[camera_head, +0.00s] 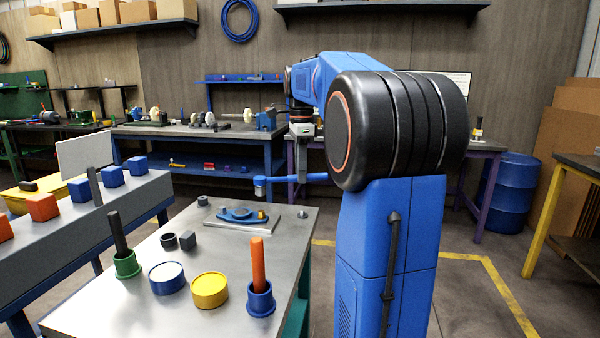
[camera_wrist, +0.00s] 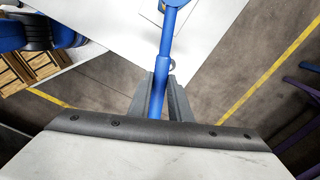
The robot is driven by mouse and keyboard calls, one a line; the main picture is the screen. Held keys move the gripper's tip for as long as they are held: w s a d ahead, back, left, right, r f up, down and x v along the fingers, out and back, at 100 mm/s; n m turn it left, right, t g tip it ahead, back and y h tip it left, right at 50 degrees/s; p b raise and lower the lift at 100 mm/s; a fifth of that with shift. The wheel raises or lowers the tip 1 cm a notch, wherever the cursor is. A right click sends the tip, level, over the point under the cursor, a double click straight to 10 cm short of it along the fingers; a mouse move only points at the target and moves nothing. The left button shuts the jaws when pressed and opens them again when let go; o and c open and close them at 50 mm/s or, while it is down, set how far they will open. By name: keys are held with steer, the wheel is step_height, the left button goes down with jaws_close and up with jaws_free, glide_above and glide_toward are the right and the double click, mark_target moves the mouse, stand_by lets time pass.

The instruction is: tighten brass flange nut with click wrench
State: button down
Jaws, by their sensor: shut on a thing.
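My gripper (camera_head: 302,172) is shut on a blue wrench (camera_head: 316,177), held level above the back right of the metal table. The wrench's round head (camera_head: 260,187) points left, above the blue flange (camera_head: 236,217) and clear of it. The flange lies on a flat plate (camera_head: 212,222) on the table. A small brass-coloured piece, which looks like the nut (camera_head: 262,214), shows at the flange's right end. In the wrist view, the blue wrench handle (camera_wrist: 165,62) runs between the two dark fingers (camera_wrist: 160,95) and out of the top of the picture; its head is hardly visible there.
Nearer on the table (camera_head: 130,305) stand a green cup (camera_head: 127,265) with a dark handle, a blue cup (camera_head: 261,300) with an orange handle, a white-topped tin (camera_head: 167,278) and a yellow tin (camera_head: 209,290). A conveyor (camera_head: 60,235) with blue and orange cubes runs along the left.

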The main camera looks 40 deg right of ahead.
steer(key=shift+f, duration=0.15)
steer(key=shift+f, duration=3.4)
steer(key=shift+s+a+m, duration=0.9)
steer(key=shift+s+m, duration=0.25)
steer(key=shift+m, duration=0.15)
steer(key=shift+s+a+m, duration=0.45)
steer(key=shift+a+m, duration=0.05)
steer(key=shift+m, duration=0.2)
steer(key=shift+r, duration=2.6)
